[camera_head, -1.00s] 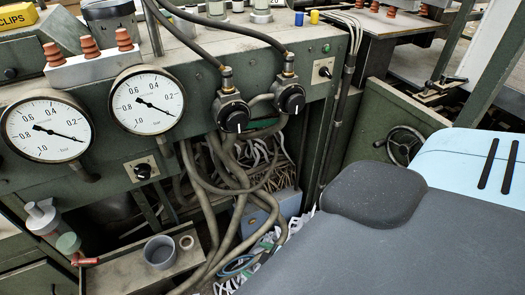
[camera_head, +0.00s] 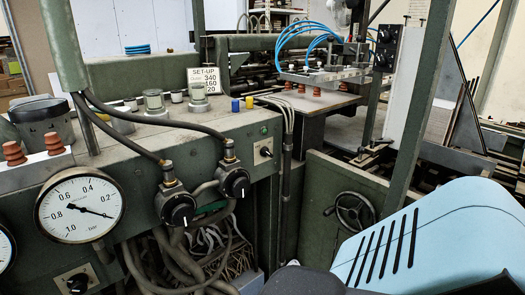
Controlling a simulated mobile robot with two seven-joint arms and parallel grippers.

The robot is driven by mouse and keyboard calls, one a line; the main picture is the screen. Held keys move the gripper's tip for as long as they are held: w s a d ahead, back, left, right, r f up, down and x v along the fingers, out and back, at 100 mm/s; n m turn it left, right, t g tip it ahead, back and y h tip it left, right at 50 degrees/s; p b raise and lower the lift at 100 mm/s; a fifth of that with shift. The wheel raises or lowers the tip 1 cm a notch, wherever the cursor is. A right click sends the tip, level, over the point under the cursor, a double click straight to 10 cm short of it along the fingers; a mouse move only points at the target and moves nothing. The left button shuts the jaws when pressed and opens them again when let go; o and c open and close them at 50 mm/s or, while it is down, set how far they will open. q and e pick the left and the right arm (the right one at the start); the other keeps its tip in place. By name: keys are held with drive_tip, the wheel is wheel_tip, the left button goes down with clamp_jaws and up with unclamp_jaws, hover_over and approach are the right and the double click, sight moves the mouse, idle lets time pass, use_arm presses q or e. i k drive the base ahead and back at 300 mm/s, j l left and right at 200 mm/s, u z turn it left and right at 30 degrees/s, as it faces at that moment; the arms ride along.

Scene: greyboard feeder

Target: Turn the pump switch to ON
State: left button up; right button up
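Two small black rotary switches on pale square plates show on the green machine front. One switch (camera_head: 266,152) sits at the right end of the panel, below a green button. The other switch (camera_head: 77,283) sits at the bottom left, under a round gauge. No readable label shows which one is the pump switch, and I cannot read ON or OFF marks. Neither of my grippers is in view, and nothing touches either switch.
The pressure gauge (camera_head: 80,208) and two black valve knobs (camera_head: 178,211) (camera_head: 235,183) with dark hoses crowd the panel front. A set-up card (camera_head: 203,80) stands on top. A handwheel (camera_head: 355,209) is on the green side panel at right. Loose hoses hang below the valves.

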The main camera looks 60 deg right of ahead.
sight(265, 152)
drive_tip(key=i+l, duration=0.6)
drive_tip(key=i+z, duration=0.15)
drive_tip(key=z, duration=1.95)
